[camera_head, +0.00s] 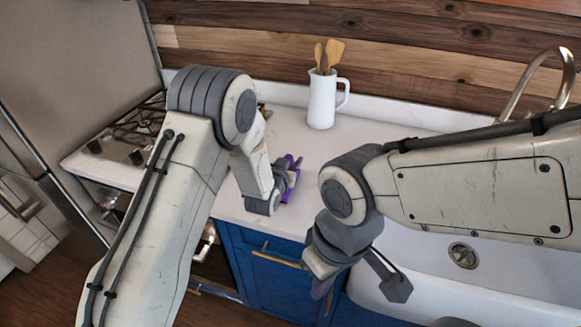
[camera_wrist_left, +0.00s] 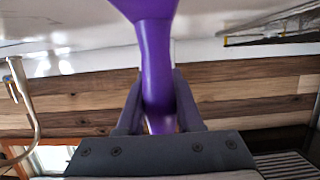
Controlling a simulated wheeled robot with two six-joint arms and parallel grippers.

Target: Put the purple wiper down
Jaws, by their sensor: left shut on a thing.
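The purple wiper (camera_head: 289,195) is mostly hidden by my left gripper in the head view. In the left wrist view its purple handle (camera_wrist_left: 156,60) runs between the two fingers and widens toward the top edge, where it is cut off. My left gripper (camera_head: 287,178) is shut on this handle, at the white countertop (camera_head: 392,129) near its front edge. I cannot tell whether the wiper touches the countertop. My right gripper (camera_head: 358,288) hangs low by the sink's left side, in front of the counter, with its fingers apart and nothing visible between them.
A white jug (camera_head: 321,100) with wooden utensils stands at the back of the counter. A gas hob (camera_head: 135,130) is at the left. The sink (camera_head: 500,275) and its curved tap (camera_head: 535,75) are at the right. Bare countertop lies between hob, jug and sink.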

